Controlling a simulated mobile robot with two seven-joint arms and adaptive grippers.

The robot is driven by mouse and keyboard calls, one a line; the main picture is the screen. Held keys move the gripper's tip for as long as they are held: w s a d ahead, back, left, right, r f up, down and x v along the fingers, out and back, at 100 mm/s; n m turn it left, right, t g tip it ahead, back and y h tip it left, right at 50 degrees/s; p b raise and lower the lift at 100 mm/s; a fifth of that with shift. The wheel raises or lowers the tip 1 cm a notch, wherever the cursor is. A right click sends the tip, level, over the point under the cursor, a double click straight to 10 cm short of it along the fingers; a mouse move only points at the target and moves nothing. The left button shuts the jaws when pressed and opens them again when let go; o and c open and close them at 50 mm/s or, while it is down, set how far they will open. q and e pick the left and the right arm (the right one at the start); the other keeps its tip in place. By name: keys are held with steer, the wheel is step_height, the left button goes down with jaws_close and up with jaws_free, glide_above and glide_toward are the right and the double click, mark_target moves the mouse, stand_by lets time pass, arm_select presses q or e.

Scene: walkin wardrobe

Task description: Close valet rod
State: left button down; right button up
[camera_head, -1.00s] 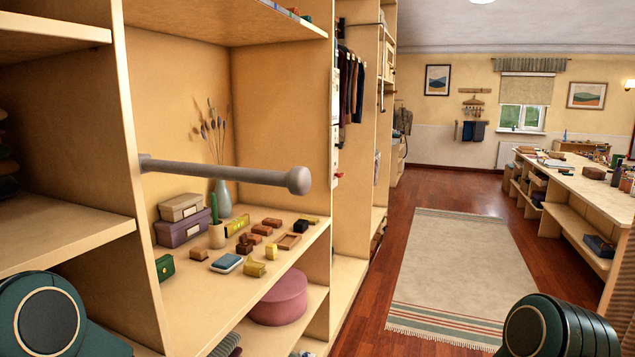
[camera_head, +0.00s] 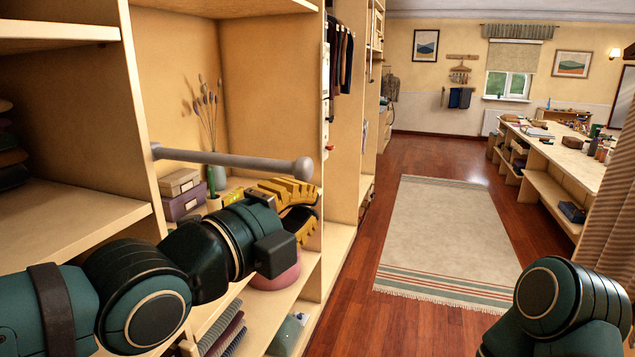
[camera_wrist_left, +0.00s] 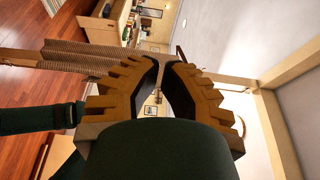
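The valet rod (camera_head: 230,159) is a grey bar with a round knob at its end. It sticks out to the right from the wardrobe's upright panel in the head view. My left gripper (camera_head: 312,205) has yellow ridged fingers and is just below the knob end, apart from the rod as far as I can tell. In the left wrist view its fingers (camera_wrist_left: 167,64) stand apart with an empty gap between them. I cannot make out the rod in that view. My right gripper is out of view; only part of my right arm shows at lower right.
Behind the rod, a shelf holds stacked boxes (camera_head: 182,200) and a vase with dried stems (camera_head: 208,112). A pink round box (camera_head: 275,278) sits below, partly hidden by my arm. The floor and rug (camera_head: 445,235) to the right are clear, with a long counter (camera_head: 560,155) beyond.

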arm_select(q)
steer(key=w+d+p, duration=0.1)
steer(key=w+d, duration=0.1)
steer(key=w, duration=0.7)
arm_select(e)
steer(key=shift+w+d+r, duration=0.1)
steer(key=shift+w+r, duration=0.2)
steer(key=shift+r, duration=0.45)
arm_select(q)
steer(key=shift+w+d, duration=0.1)
steer(key=shift+p, duration=0.3)
